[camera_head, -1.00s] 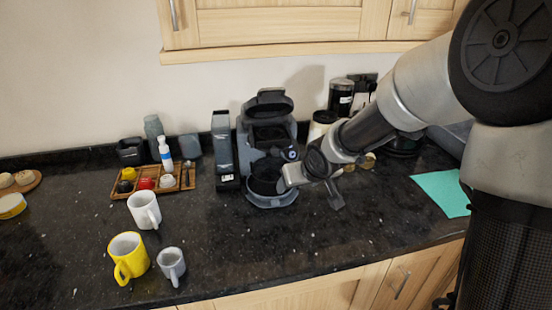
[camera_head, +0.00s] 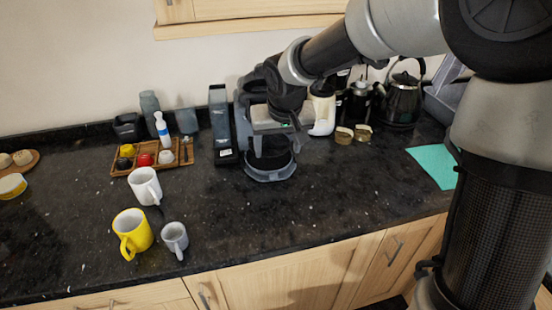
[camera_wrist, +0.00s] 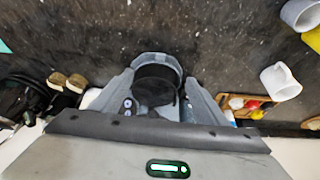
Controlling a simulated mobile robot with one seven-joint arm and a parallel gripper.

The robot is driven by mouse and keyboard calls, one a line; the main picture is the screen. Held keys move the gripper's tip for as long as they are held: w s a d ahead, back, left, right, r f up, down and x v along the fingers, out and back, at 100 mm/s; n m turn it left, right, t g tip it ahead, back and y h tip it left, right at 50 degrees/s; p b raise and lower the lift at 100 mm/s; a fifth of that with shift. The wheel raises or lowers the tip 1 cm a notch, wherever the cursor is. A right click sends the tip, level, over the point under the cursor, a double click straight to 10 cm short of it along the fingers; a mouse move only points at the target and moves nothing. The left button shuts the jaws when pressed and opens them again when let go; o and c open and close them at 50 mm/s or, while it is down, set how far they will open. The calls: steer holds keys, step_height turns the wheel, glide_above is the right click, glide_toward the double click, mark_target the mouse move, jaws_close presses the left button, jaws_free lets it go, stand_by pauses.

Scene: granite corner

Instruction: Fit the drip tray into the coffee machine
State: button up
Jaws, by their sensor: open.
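The grey and black coffee machine (camera_head: 243,125) stands against the back wall, its upper part largely hidden behind my arm. At its front foot is a rounded grey tray-like piece (camera_head: 270,176), with a dark round part above it. I take the grey piece for the drip tray; I cannot tell whether it is fully seated. It also shows in the wrist view (camera_wrist: 157,58), around the dark round part. My gripper (camera_head: 272,143) is open, in front of the machine and above the tray-like piece. Its fingertips are hard to make out, and contact cannot be told.
A narrow grey box (camera_head: 221,120) stands close on the left. A white canister (camera_head: 322,112), a kettle (camera_head: 403,100) and small jars (camera_head: 353,134) are to the right. White (camera_head: 145,186), yellow (camera_head: 132,234) and grey (camera_head: 174,238) mugs stand front left.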

mark_target(273, 175)
steer(key=b+x, duration=0.2)
steer(key=x, duration=1.4)
steer(key=shift+w+f, duration=0.15)
steer(key=shift+f, duration=0.15)
steer(key=shift+r, duration=0.15)
jaws_close()
steer(key=shift+a, duration=0.1)
